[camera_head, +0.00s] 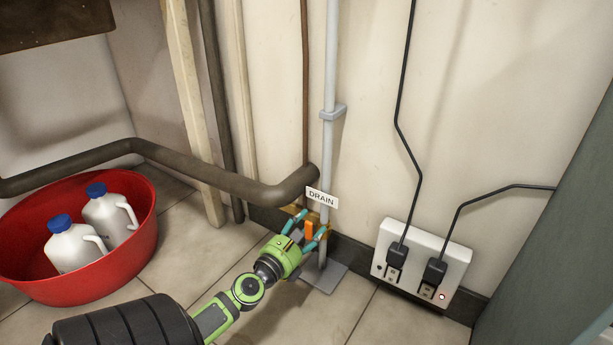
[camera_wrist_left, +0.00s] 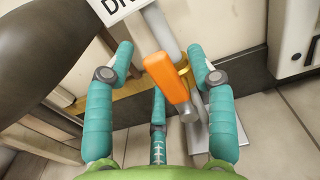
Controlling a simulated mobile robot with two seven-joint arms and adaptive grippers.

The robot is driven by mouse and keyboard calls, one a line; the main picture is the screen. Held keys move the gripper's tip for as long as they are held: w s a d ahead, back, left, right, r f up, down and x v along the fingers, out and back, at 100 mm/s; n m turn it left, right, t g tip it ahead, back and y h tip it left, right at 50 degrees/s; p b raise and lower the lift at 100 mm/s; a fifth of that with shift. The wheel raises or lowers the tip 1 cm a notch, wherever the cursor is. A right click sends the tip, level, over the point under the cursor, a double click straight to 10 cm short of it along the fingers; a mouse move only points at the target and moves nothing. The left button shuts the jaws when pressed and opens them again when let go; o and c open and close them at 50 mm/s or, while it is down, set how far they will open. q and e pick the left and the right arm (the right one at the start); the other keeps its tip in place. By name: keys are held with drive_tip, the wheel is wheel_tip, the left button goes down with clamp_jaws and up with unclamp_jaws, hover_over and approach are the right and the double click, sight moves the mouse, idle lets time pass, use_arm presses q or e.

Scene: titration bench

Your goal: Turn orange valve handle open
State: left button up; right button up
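The orange valve handle (camera_head: 309,230) is on a thin grey pipe (camera_head: 326,160) low against the wall, just under a white DRAIN sign (camera_head: 321,197). In the left wrist view the orange handle (camera_wrist_left: 166,77) points toward the camera and tilts a little, with a brass fitting behind it. My left gripper (camera_head: 308,225) is open, with its teal fingers on either side of the handle. In the left wrist view gaps show between the handle and both side fingers (camera_wrist_left: 160,65). A further finger shows below the handle. My right gripper is not in view.
A thick brown pipe (camera_head: 200,172) runs to the left of the valve. A red tub (camera_head: 140,240) with two white jugs stands at the left. A white power outlet (camera_head: 420,258) with two black plugs is at the right. A grey base plate (camera_head: 318,278) lies under the valve.

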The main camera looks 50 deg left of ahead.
use_arm(q)
drive_tip(key=v, duration=1.2)
drive_tip(key=shift+f, duration=0.1)
idle(0.4)
